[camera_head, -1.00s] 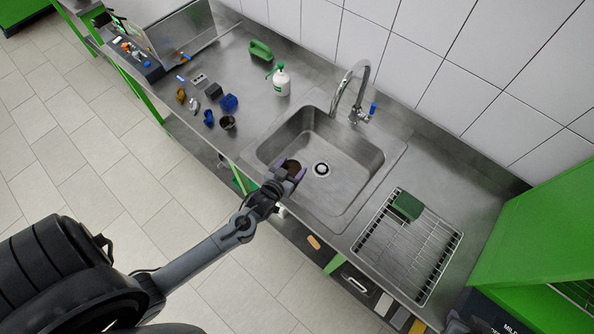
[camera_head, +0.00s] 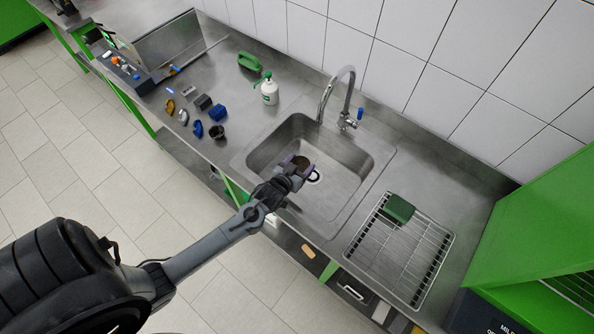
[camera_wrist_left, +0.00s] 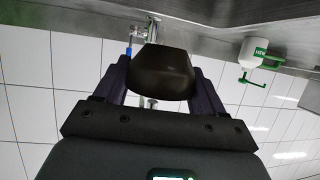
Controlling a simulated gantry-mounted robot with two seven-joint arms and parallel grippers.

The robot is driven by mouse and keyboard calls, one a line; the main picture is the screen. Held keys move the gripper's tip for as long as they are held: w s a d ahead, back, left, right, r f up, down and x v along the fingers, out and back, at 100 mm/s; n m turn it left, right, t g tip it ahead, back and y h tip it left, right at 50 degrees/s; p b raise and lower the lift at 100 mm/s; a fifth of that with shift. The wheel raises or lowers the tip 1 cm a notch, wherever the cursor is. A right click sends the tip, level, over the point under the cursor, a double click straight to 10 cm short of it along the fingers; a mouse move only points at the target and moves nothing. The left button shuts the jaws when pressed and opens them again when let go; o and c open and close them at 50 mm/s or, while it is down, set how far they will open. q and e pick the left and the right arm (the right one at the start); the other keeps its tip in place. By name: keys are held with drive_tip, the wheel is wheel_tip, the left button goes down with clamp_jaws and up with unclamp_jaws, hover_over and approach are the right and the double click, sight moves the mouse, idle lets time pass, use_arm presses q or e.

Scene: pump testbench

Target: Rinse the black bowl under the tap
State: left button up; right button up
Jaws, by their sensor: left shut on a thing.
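The black bowl (camera_wrist_left: 158,72) is held between the two fingers of my left gripper (camera_head: 297,167). In the head view the bowl (camera_head: 303,162) is small, dark and partly hidden by the fingers. I see no water stream. The tap shows partly behind the bowl in the wrist view (camera_wrist_left: 153,30). My right gripper is not in view.
A white soap bottle (camera_head: 269,91) stands behind the sink's left corner. A wire rack (camera_head: 400,250) with a green sponge (camera_head: 398,208) lies right. Tiled wall is behind.

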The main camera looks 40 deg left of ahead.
use_arm(q)
drive_tip(key=a+r+b+x, duration=0.1)
drive_tip(key=r+b+x, duration=0.1)
drive_tip(key=b+x, duration=0.5)
drive_tip(key=shift+x, duration=2.3)
drive_tip(key=shift+w+r, duration=0.15)
drive_tip(key=shift+r, duration=0.1)
drive_tip(key=shift+d, duration=0.2)
drive_tip(key=shift+w+d, duration=0.15)
drive_tip(key=shift+d, duration=0.3)
drive_tip(key=shift+a, duration=0.25)
drive_tip(key=shift+a+p, duration=0.3)
drive_tip(key=shift+p, duration=0.05)
